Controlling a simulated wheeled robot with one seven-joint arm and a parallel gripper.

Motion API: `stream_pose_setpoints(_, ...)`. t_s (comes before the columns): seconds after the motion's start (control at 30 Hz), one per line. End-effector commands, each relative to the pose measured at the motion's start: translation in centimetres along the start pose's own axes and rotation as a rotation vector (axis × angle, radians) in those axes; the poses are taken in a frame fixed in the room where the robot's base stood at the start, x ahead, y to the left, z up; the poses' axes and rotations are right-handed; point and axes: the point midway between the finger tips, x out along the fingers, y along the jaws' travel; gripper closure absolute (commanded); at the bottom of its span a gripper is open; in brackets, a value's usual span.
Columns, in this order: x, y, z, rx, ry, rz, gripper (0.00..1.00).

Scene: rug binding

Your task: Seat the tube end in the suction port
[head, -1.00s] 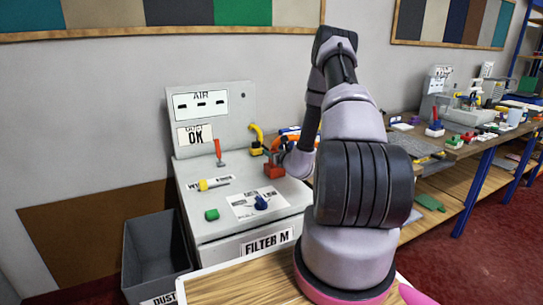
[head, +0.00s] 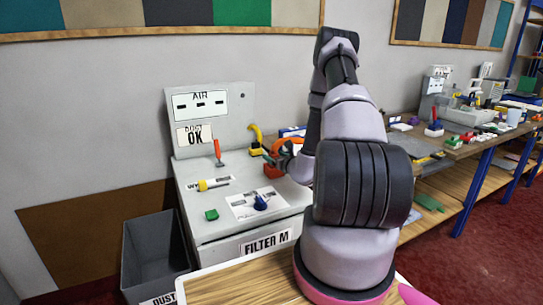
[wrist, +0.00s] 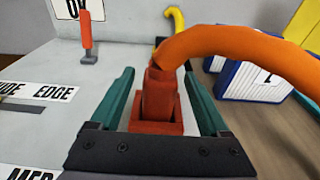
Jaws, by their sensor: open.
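An orange tube (wrist: 235,45) arches from the right and bends down to a red tube end (wrist: 158,95). The tube end stands roughly upright in a square red block (wrist: 172,128) on the grey bench top; how deep it sits is hidden. In the head view, the orange tube (head: 288,142) and red block (head: 270,171) are at the bench's right side. My gripper (wrist: 157,75) is open, its teal fingers on either side of the red tube end, with gaps visible. In the head view, my gripper (head: 276,158) is partly hidden by my arm.
A yellow bent pipe (head: 256,136) stands behind the block. A red-handled lever (head: 218,153) is left of it. A yellow-tipped tool (head: 212,184), green block (head: 211,215) and blue piece (head: 261,203) lie in front. A dark bin (head: 155,255) stands at left.

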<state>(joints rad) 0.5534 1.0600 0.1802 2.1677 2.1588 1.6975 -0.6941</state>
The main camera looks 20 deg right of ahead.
Motion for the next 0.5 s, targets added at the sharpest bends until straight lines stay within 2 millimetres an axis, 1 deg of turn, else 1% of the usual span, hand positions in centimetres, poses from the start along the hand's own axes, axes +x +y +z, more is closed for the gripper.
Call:
stream_pose_setpoints(0.03, -1.2, -0.1, 0.0, 0.0, 0.003, -0.002, 0.2)
stream_pose_setpoints(0.1, -2.8, -0.1, 0.0, 0.001, 0.003, -0.002, 0.2)
stream_pose_setpoints(0.2, -4.9, -0.1, -0.1, 0.001, 0.003, -0.002, 0.2)
stream_pose_setpoints(0.3, -6.5, -0.1, 0.0, 0.002, 0.002, -0.003, 0.2)
stream_pose_setpoints(0.4, -7.7, -0.1, 0.0, 0.001, 0.002, -0.002, 0.2)
stream_pose_setpoints(0.5, -8.3, 0.1, 0.3, -0.002, -0.004, 0.005, 0.2)
